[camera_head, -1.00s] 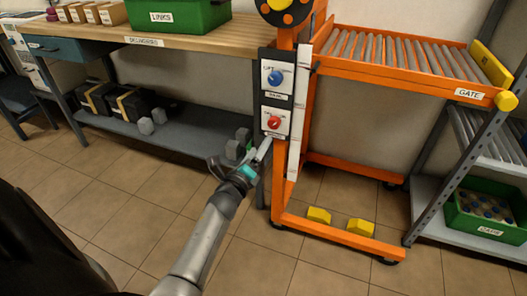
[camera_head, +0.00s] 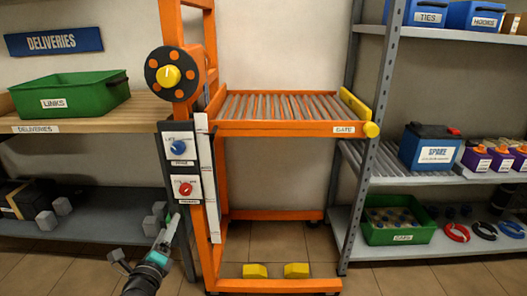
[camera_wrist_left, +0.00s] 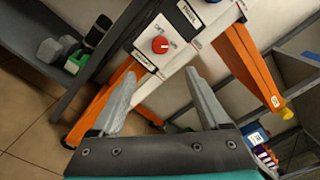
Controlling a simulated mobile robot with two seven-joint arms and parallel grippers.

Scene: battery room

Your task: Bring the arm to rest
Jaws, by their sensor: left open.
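My left gripper (camera_head: 169,235) comes in from the bottom left of the head view, in front of the orange lift frame (camera_head: 203,240) and below its control panel. In the left wrist view its two fingers (camera_wrist_left: 160,95) stand wide apart with nothing between them. The panel's red knob (camera_head: 185,189) is just above the fingertips in the head view; it also shows beyond the fingers in the wrist view (camera_wrist_left: 160,45). The blue knob (camera_head: 179,147) sits above the red one. I cannot see the gripper touching either. My right gripper is in neither view.
The roller deck (camera_head: 275,107) has a yellow gate (camera_head: 357,108) at its right end. A green LINKS bin (camera_head: 72,97) stands on the deliveries bench (camera_head: 140,112). Shelves at right hold a SPARE battery (camera_head: 430,149) and a green bin (camera_head: 397,232). Two yellow blocks (camera_head: 296,270) lie low on the frame.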

